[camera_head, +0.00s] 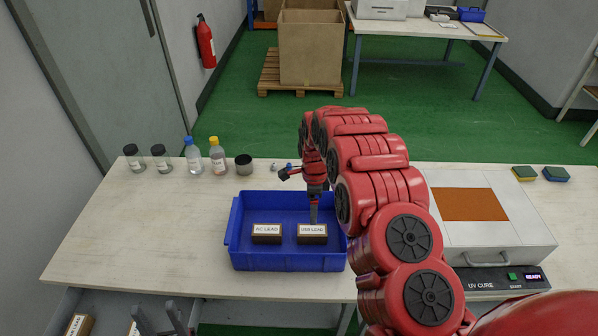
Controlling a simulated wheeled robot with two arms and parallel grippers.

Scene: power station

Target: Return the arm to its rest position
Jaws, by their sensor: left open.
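My right arm (385,185) is red and comes in from the lower right, arching over the bench. Its gripper (313,212) points down over the blue tray (290,262), close above or touching the box labelled USB LEAD (312,234). Its fingers are seen edge-on, so I cannot tell whether they are open or hold the box. A box labelled AC LEAD (267,234) stands beside it in the tray. My left gripper (160,316) shows at the bottom left edge with its grey fingers apart, in front of the bench by an open drawer (105,302). The left arm itself is out of view.
Brown boxes (78,325) lie in the drawer. Jars and bottles (218,157) stand along the bench's back left edge. The bench's left part is clear.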

